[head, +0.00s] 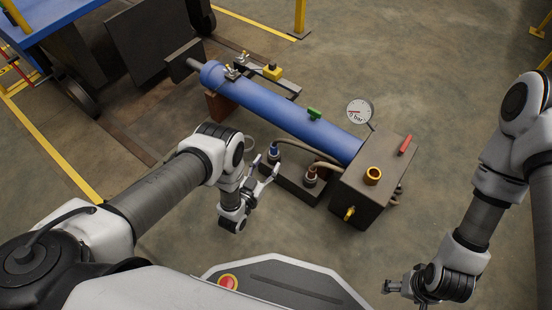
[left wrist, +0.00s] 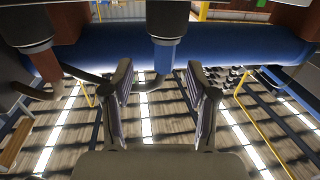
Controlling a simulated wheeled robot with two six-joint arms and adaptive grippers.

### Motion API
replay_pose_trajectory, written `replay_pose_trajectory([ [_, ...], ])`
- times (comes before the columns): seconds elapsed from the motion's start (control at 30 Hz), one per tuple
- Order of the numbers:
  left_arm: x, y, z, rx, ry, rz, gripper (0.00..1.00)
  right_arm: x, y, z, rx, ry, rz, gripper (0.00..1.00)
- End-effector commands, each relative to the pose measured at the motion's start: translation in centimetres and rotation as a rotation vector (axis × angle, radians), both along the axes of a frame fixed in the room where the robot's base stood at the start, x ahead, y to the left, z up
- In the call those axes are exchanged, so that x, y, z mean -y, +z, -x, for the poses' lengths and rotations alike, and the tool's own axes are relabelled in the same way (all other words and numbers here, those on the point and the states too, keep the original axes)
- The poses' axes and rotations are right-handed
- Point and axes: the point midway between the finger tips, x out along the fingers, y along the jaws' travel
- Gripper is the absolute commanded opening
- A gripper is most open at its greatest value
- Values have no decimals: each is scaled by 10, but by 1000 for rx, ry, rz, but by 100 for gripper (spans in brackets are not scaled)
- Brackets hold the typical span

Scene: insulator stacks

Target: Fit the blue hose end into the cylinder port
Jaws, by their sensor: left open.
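The blue hose end (head: 273,152) stands upright in a dark block (head: 288,184) beside the large blue cylinder (head: 290,113). My left gripper (head: 267,165) is open, its fingers just in front of the blue hose end and apart from it. In the left wrist view the blue hose end (left wrist: 163,57) lies in line with the gap between the open fingers (left wrist: 162,82). The cylinder also crosses the left wrist view (left wrist: 220,45). Metal fittings (head: 234,71) sit near the cylinder's far end; I cannot tell which is the port. My right gripper (head: 390,287) is at lower right, too small to judge.
A red-brown hose end (head: 311,174) stands in the same block, close by. Open floor lies in front of the block.

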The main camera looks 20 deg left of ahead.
Motion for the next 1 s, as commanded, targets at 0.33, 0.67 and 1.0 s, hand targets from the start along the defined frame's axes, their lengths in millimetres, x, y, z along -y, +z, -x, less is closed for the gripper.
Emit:
replay_pose_trajectory([
  [0.33,4,-2,-56,2,0,-1,58,1,-38,-1,4,-6,1,75],
  [0.67,6,3,-66,-2,0,0,47,1,-38,-2,5,-7,1,75],
  [1.0,6,3,-66,-1,0,0,0,1,-38,-2,5,-7,1,75],
])
